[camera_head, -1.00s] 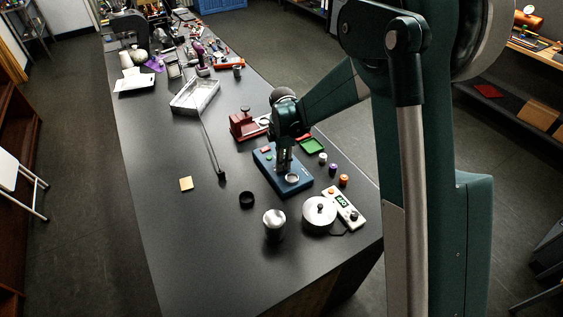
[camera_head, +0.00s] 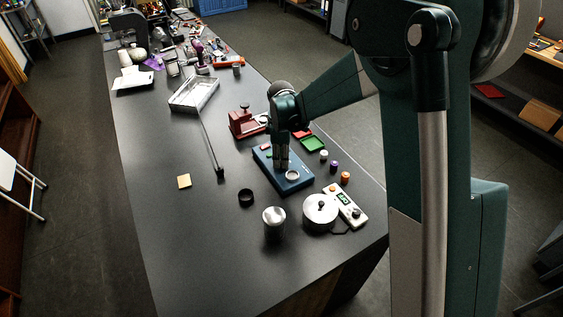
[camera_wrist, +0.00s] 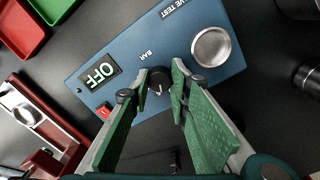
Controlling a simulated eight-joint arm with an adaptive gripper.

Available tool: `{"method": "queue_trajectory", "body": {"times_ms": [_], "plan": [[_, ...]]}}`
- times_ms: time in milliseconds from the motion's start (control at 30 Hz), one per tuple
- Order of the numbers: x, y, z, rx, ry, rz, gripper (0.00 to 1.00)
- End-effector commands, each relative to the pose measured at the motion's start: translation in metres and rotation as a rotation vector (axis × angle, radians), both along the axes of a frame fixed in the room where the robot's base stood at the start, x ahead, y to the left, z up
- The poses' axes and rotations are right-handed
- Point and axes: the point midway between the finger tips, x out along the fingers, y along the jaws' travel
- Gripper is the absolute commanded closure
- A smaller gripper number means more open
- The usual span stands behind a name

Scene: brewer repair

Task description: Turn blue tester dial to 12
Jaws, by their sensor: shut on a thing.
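The blue tester (camera_head: 296,184) lies on the dark bench under my gripper. In the wrist view the tester (camera_wrist: 190,22) carries a display (camera_wrist: 101,71) reading OFF, a red button (camera_wrist: 104,111), a round silver port (camera_wrist: 211,47) and "BAR" and "...VE TEST" lettering. Its black dial (camera_wrist: 160,82) sits between my fingertips. My gripper (camera_wrist: 158,84) is shut on the dial from above; it also shows over the tester in the head view (camera_head: 282,165). The dial's number marks are hidden or too small to read.
A red press-like device (camera_head: 243,124) and a green tray (camera_head: 313,144) stand close behind the tester. Small jars (camera_head: 334,166), a silver pot (camera_head: 320,210), a white meter (camera_head: 347,205), a metal cup (camera_head: 274,222) and a black ring (camera_head: 246,196) are nearby. The left of the bench is mostly clear.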

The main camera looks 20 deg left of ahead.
Motion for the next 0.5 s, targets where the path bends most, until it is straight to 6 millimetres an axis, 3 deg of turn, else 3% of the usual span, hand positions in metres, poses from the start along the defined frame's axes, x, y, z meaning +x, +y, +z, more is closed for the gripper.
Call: {"method": "queue_trajectory", "body": {"times_ms": [500], "plan": [[-0.0006,0.0008,-0.0021,-0.002,0.001,-0.490,0.93]]}}
